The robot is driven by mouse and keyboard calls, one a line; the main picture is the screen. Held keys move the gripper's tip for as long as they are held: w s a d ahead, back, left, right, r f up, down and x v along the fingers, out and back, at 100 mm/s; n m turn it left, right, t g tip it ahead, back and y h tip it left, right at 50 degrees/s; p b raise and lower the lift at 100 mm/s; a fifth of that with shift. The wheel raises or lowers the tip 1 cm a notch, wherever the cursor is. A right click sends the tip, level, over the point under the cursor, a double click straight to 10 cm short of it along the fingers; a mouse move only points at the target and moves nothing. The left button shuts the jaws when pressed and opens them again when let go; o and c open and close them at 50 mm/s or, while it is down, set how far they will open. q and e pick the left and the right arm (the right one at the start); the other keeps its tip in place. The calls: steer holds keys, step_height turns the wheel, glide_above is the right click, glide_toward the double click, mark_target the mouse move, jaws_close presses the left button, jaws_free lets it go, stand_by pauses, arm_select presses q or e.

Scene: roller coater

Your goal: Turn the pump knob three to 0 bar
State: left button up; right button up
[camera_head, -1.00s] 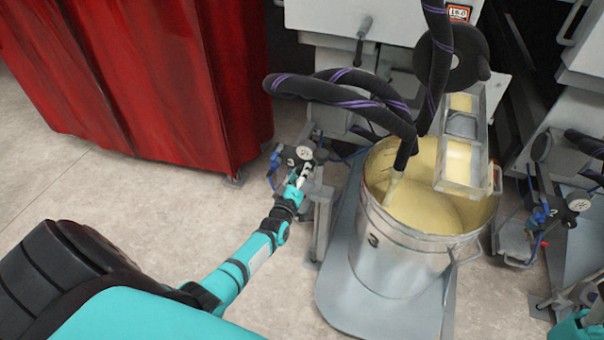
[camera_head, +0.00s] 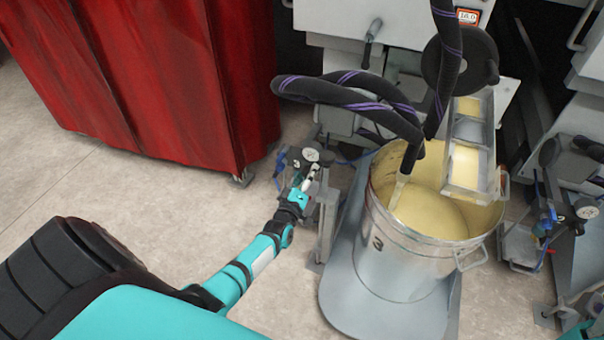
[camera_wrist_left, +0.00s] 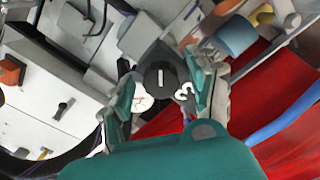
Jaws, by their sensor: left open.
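The pump knob three is a dark round knob (camera_wrist_left: 160,77) with a light line on its face and a white 3 beside it. In the left wrist view it sits between the two fingers of my left gripper (camera_wrist_left: 163,92), which is open around it. A white gauge (camera_wrist_left: 142,100) shows by the left finger. In the head view my left gripper (camera_head: 304,190) reaches the pump unit, just below its round gauge (camera_head: 311,155); the knob is hidden there. My right gripper is out of view.
A metal bucket (camera_head: 385,262) marked 3 with yellow paint stands right of the pump on a grey base plate (camera_head: 338,300). Dark hoses (camera_head: 330,92) arch above. A red curtain (camera_head: 150,80) hangs at the left. Another pump gauge (camera_head: 587,208) is at far right.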

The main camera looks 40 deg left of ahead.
arm_select(q)
steer(key=v, duration=1.1)
steer(key=shift+s, duration=0.3)
steer(key=shift+d+f, duration=0.1)
steer(key=shift+d, duration=0.05)
